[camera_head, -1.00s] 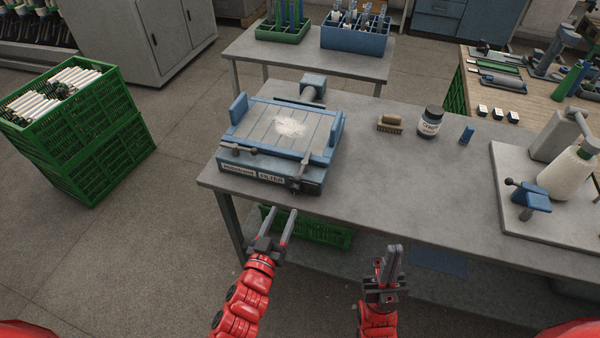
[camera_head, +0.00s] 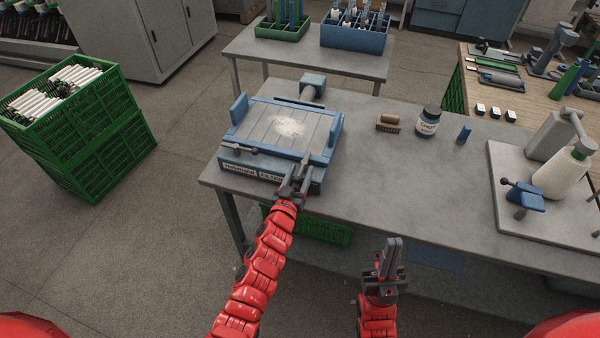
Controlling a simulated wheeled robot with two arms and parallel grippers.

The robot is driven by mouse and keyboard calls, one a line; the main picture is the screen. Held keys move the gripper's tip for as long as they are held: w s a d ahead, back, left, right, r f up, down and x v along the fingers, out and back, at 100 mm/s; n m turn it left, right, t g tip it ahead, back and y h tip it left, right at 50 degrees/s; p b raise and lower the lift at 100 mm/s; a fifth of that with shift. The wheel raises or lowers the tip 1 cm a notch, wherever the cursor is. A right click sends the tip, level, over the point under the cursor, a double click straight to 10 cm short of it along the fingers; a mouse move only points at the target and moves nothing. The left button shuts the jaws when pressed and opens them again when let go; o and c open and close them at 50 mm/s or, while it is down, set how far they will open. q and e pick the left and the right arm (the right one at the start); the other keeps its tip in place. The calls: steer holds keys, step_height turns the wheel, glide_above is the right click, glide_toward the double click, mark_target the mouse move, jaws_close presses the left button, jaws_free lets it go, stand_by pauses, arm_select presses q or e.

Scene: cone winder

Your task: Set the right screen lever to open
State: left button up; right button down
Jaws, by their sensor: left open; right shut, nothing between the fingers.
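The blue and grey screen unit (camera_head: 282,130) stands on the left part of the grey table, with pale powder on its top. Its left lever (camera_head: 238,149) lies along the front edge, pointing left. The right screen lever (camera_head: 307,160) is at the front right corner, mostly hidden by my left gripper, so its exact position cannot be told. My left gripper (camera_head: 299,174) is open at that corner, its fingers around or beside the lever; which of these, I cannot tell. My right gripper (camera_head: 391,260) is shut and empty, in front of the table's edge.
A brush (camera_head: 388,123), a dark jar (camera_head: 428,121) and a small blue block (camera_head: 464,134) stand on the table (camera_head: 400,180) to the right. A winder with a yarn cone (camera_head: 561,175) is at far right. Green crates (camera_head: 85,140) stand on the floor at left.

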arm_select(q)
steer(key=shift+c, duration=0.2)
jaws_close()
steer(key=shift+f, duration=0.1)
stand_by(1.2)
